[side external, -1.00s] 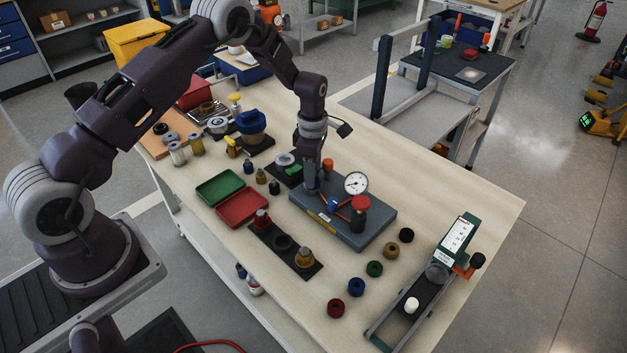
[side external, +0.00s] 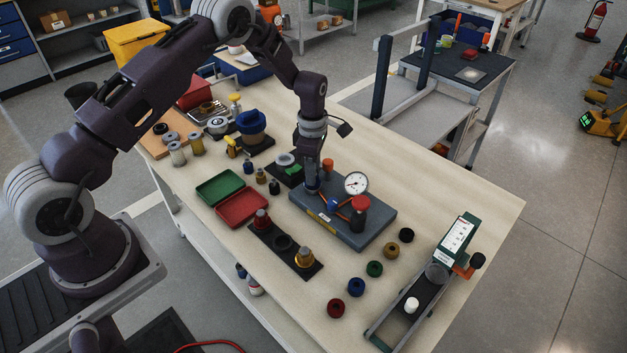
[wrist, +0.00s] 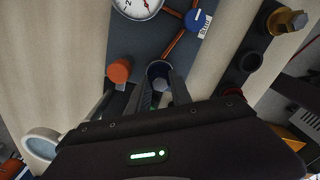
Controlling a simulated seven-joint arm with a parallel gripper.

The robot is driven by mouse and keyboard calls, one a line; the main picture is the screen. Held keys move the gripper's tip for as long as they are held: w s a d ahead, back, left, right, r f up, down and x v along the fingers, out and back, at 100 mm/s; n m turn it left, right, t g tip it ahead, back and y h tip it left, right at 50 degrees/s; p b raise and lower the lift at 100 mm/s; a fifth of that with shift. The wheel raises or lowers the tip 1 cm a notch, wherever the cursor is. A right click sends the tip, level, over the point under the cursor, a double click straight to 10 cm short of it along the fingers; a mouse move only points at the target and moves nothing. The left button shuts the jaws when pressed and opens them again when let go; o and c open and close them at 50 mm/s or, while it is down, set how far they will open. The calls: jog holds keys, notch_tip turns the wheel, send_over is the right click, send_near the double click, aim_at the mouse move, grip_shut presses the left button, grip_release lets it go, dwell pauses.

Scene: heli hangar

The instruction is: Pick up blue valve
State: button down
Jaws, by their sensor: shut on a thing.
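My gripper (side external: 312,182) points straight down at the left part of the grey-blue valve panel (side external: 372,229) on the workbench.
On the panel stand an orange cap (side external: 328,164), a white gauge (side external: 356,183) and a red-topped valve (side external: 361,204). A black strip (side external: 270,235) with fittings lies in front. Green and red trays (side external: 219,186) lie left. Several coloured rings lie right.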

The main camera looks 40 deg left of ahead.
jog(key=shift+r, duration=3.05)
